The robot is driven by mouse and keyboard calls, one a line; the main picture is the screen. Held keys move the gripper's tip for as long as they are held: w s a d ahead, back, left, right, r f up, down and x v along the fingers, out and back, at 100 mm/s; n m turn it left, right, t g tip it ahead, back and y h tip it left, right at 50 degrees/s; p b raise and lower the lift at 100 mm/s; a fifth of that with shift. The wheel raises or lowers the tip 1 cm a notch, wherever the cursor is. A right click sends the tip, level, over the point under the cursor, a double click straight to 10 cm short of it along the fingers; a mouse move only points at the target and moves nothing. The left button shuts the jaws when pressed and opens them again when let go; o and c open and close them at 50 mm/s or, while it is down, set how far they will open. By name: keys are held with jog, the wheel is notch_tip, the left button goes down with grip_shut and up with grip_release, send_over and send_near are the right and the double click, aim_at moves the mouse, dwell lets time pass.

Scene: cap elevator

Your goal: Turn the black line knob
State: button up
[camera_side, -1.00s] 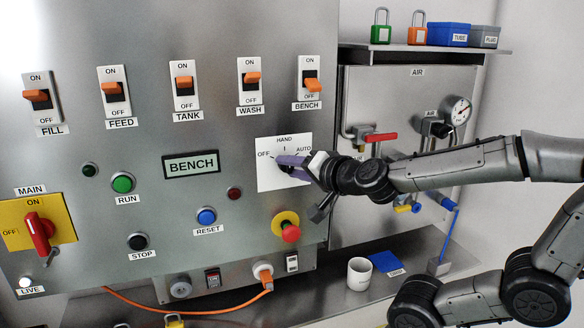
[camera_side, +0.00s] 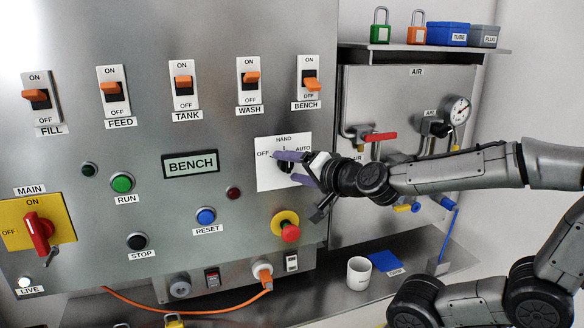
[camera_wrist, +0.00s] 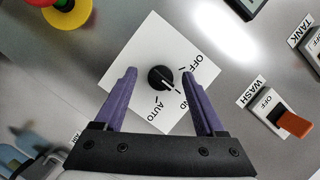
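The black line knob (camera_wrist: 160,78) sits on a white plate (camera_wrist: 204,75) marked OFF, HAND and AUTO. In the wrist view its white line points roughly toward HAND. My gripper (camera_wrist: 159,73) has its two purple fingers apart, one on each side of the knob, with a visible gap on both sides. In the side view my gripper (camera_side: 284,166) is in front of the plate (camera_side: 266,183), and the dark knob (camera_side: 286,167) shows partly between the fingers. I cannot tell how far the fingertips are from the panel.
A red emergency button (camera_side: 290,233) on a yellow base sits below the plate. The orange BENCH switch (camera_side: 312,86) is above it. A BENCH display (camera_side: 191,164) is to the left. A mug (camera_side: 359,273) stands on the bench below.

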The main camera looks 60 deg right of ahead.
aim_at(290, 166)
jog(key=shift+s, duration=0.1)
jog(key=shift+v, duration=1.85)
jog(key=shift+s+a+r, duration=0.15)
jog(key=shift+s+a, duration=0.2)
jog(key=shift+s, duration=0.2)
jog(key=shift+v, duration=1.15)
jog(key=shift+d, duration=0.1)
